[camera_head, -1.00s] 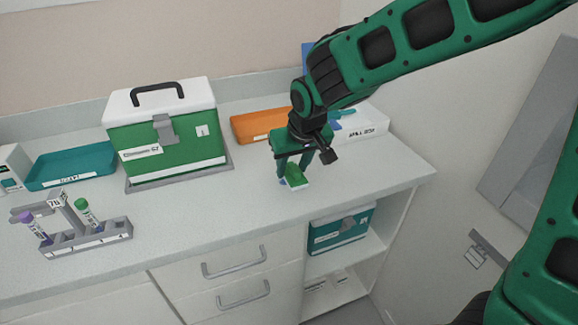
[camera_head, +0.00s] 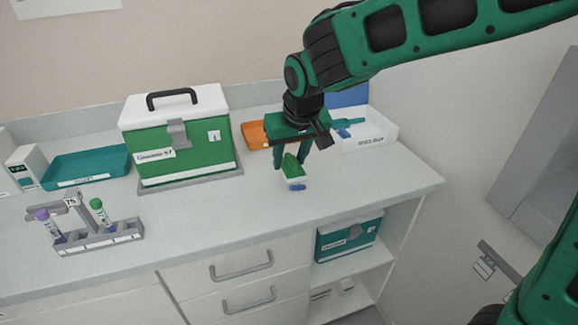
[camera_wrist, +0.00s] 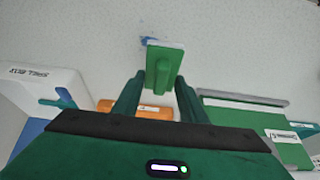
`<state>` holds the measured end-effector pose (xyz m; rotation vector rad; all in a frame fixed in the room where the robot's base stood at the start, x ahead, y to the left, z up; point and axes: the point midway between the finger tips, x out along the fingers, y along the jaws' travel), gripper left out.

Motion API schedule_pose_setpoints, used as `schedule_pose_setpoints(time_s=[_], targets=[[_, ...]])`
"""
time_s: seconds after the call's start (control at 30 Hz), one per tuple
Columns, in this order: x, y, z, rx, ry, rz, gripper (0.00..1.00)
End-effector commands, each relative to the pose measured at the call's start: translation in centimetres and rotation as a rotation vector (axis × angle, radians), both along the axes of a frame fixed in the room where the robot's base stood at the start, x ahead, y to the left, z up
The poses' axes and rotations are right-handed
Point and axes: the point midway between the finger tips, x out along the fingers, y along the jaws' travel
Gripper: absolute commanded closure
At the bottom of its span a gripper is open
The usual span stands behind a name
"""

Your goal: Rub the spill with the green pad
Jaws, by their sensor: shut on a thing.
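The green pad (camera_head: 292,168) has a green grip on top and a paler layer underneath. My gripper (camera_head: 290,163) is shut on its grip and points down over the right part of the counter. The spill is a small blue patch (camera_head: 297,187) on the counter, just in front of the pad in the head view. In the wrist view the pad (camera_wrist: 163,62) sits between the fingers, and part of the spill (camera_wrist: 147,41) shows past its far edge. The pad hides any more of it. I cannot tell whether the pad touches the counter.
A green case with a white lid (camera_head: 180,140) stands left of my gripper. An orange tray (camera_head: 255,135) and a white spill-kit box (camera_head: 370,133) are behind. A tube rack (camera_head: 98,237) and teal tray (camera_head: 85,169) are further left. The counter (camera_head: 225,215) in front is clear.

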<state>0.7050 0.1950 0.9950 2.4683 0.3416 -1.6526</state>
Motion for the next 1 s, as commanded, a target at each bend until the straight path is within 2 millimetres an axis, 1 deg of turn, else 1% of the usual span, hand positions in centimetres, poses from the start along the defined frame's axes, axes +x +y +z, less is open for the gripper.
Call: schedule_pose_setpoints(time_s=[0.1, 0.27, 0.8, 0.87, 0.97, 1.0], targets=[[0.1, -0.1, 1.1, 0.001, -0.001, -0.001, 0.83], [0.1, -0.2, 2.0, 0.000, 0.000, -0.003, 0.83], [0.1, -0.4, 2.1, 0.000, 0.000, -0.007, 0.83], [0.1, -1.0, 2.4, 0.000, -0.001, -0.022, 0.83], [-0.1, -3.3, 3.4, 0.000, -0.002, -0.086, 0.83], [-0.2, -4.4, 3.8, -0.001, -0.003, -0.120, 0.83]])
